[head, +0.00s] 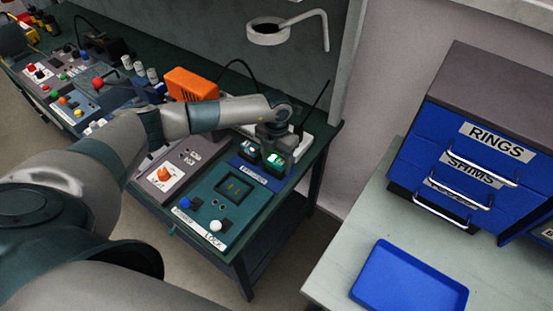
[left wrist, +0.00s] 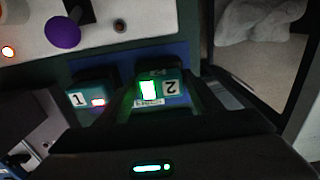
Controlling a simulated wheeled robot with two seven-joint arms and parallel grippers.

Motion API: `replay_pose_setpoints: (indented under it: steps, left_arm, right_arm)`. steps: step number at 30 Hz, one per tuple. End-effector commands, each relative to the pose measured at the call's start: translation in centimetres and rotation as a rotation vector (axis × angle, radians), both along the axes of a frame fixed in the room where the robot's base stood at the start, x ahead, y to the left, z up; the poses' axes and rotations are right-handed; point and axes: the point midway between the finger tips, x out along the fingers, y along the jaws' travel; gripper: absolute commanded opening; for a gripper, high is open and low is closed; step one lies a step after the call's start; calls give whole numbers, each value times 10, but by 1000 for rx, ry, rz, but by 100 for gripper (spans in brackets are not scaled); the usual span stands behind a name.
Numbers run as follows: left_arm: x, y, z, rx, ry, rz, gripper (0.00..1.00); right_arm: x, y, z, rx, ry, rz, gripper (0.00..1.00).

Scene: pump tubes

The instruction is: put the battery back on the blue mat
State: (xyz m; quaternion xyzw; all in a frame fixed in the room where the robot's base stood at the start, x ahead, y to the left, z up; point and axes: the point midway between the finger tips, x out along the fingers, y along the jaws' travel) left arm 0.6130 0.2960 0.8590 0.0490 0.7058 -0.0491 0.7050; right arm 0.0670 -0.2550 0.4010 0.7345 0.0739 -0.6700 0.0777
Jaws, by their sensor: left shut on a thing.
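My left gripper (head: 277,145) points down at the right end of the bench, shut on battery 2 (left wrist: 172,89). That battery is dark teal with a lit green window, and its green light (head: 274,158) shows under the gripper in the head view. Battery 1 (left wrist: 80,101), with a reddish-white lit window, stands just beside it. The blue mat (head: 262,178) lies under and around the batteries, and part of it shows in the left wrist view (left wrist: 119,60). I cannot tell whether battery 2 touches the mat. My right gripper is not in view.
A green panel (head: 217,211) with a square socket (head: 235,187) and blue and white knobs is in front of the mat. An orange box (head: 192,84) stands behind my forearm. At right, a table holds a blue tray (head: 408,283) and blue drawers (head: 466,160).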

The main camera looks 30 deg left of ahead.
Motion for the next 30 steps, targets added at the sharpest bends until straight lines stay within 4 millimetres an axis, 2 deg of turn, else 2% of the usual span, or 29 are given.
replay_pose_setpoints:
  steps: [10, 11, 12, 13, 26, 30]
  left_arm:
    - [0, 0, -4, 0, -1, 0, 22]
    - [0, 0, -3, 0, 0, 0, 64]
    - [0, 0, -3, 0, 0, 0, 73]
    - [0, 0, -3, 0, 0, 0, 78]
    - [0, 0, 1, 0, 0, 0, 78]
    - [1, 0, 9, 1, -1, -1, 78]
  right_arm:
    - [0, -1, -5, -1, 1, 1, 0]
    - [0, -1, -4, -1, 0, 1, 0]
    - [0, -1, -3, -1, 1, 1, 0]
    - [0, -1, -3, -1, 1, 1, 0]
    - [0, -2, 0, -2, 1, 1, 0]
    - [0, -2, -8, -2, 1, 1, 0]
